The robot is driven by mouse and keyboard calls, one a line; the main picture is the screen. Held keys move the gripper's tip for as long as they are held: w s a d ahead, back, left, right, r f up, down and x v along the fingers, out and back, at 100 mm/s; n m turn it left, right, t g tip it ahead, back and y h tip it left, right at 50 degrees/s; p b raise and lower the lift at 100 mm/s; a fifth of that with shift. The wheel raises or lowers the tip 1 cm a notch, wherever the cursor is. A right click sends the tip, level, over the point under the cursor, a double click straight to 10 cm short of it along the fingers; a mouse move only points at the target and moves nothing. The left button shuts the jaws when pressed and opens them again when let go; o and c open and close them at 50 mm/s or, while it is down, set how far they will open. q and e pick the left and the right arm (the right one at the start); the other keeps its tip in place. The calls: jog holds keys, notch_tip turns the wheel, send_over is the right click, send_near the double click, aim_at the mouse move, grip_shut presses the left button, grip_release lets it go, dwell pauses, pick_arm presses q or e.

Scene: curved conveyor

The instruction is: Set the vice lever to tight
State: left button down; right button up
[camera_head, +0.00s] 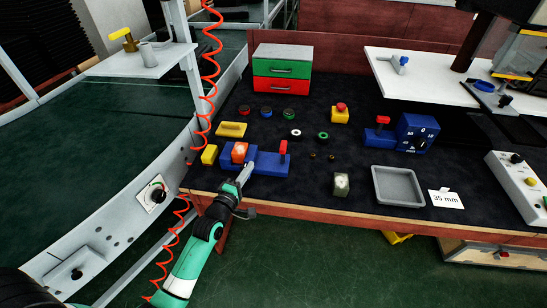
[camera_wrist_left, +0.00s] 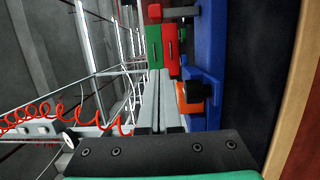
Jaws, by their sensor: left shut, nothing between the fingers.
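The blue vice (camera_head: 265,161) sits near the front left of the dark bench top. An orange block (camera_head: 239,152) sits at its left end. Its red-handled lever (camera_head: 283,148) stands up at the right end. In the left wrist view the blue vice body (camera_wrist_left: 212,60) runs along the right, with the orange block (camera_wrist_left: 188,98) beside the fingers and a red lever knob (camera_wrist_left: 155,13) at the top. My left gripper (camera_head: 248,168) is shut and empty, at the vice's front side, left of the lever. Contact with the vice cannot be told. My right gripper is not in view.
Yellow blocks (camera_head: 231,129) lie behind and left of the vice. A green and red drawer box (camera_head: 281,70) stands at the back. A small grey-green block (camera_head: 341,185) and a grey tray (camera_head: 376,184) lie to the right. A red coiled hose (camera_head: 206,75) hangs at left.

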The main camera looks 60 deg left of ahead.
pick_arm(q)
jog(key=shift+w, duration=0.1)
jog(key=b+x, duration=0.5)
jog(key=x, duration=0.5)
jog(key=shift+w+f+b, duration=0.15)
jog(key=shift+w+b, duration=0.05)
jog(key=shift+b, duration=0.1)
jog(key=shift+w+d+b, duration=0.75)
jog(key=shift+w+d, duration=0.45)
jog(key=shift+w, duration=0.05)
jog(key=shift+w+r, duration=0.1)
jog(key=shift+r, duration=0.15)
jog(key=shift+r, duration=0.1)
jog(key=shift+w+d+m+p, duration=0.1)
jog(key=shift+d+m+p, duration=0.05)
jog(key=shift+m+p, duration=0.15)
